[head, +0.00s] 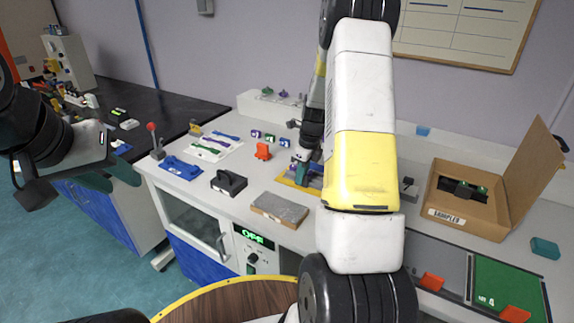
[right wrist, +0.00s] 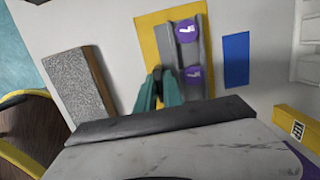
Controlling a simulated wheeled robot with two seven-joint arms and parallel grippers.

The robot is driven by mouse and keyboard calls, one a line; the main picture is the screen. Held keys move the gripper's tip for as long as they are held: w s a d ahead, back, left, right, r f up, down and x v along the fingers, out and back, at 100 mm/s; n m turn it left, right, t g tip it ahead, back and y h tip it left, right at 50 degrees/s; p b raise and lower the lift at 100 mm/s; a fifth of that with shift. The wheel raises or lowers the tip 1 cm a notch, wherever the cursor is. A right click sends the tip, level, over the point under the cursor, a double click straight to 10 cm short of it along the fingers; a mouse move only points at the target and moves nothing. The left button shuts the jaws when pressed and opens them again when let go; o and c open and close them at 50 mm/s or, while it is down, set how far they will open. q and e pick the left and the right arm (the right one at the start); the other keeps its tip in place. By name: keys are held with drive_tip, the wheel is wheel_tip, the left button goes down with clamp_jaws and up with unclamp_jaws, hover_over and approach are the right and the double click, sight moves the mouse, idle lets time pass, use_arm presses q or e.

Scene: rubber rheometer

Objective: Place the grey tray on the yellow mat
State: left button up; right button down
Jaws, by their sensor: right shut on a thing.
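The grey tray (right wrist: 198,40) shows in the right wrist view with purple labelled pieces in it. It lies over the yellow mat (right wrist: 150,45), toward the mat's right side; I cannot tell whether it rests on the mat or is just above it. My right gripper (right wrist: 159,78) is shut on the tray's near left part. In the head view the yellow mat (head: 284,181) is mostly hidden by my right gripper (head: 301,172) and arm. My left gripper (head: 122,184) is open and empty at the left, off the bench's front edge.
A grey stone-like slab (head: 280,209) lies left of the mat in the wrist view. A black holder (head: 229,183), a red piece (head: 263,151) and a blue rack (head: 182,168) stand on the white bench. A blue patch (right wrist: 236,60) lies right of the tray. A cardboard box (head: 463,222) is farther right.

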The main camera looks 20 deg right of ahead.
drive_tip(key=shift+f, duration=0.1)
drive_tip(key=c, duration=1.5)
unclamp_jaws()
drive_tip(key=s+a+r+n+t, duration=0.1)
drive_tip(key=s+a+r+n, duration=0.15)
drive_tip(key=r, duration=0.75)
drive_tip(key=s+a+r+n, duration=0.1)
drive_tip(key=s+r+n, duration=0.2)
drive_tip(key=r, duration=0.6)
drive_tip(key=s+a+r+n+t, duration=0.1)
drive_tip(key=s+a+r+n, duration=0.2)
drive_tip(key=s+n, duration=0.4)
drive_tip(key=s+a+r+n+t, duration=0.1)
drive_tip(key=s+a+r+n, duration=0.1)
drive_tip(key=s+a+n, duration=0.2)
drive_tip(key=s+a+r+n+t+y, duration=0.1)
drive_tip(key=s+a+r+n, duration=0.2)
drive_tip(key=s+n, duration=0.7)
drive_tip(key=shift+a+r+n+t, duration=0.2)
drive_tip(key=shift+r+n+t, duration=0.15)
drive_tip(key=shift+n, duration=0.5)
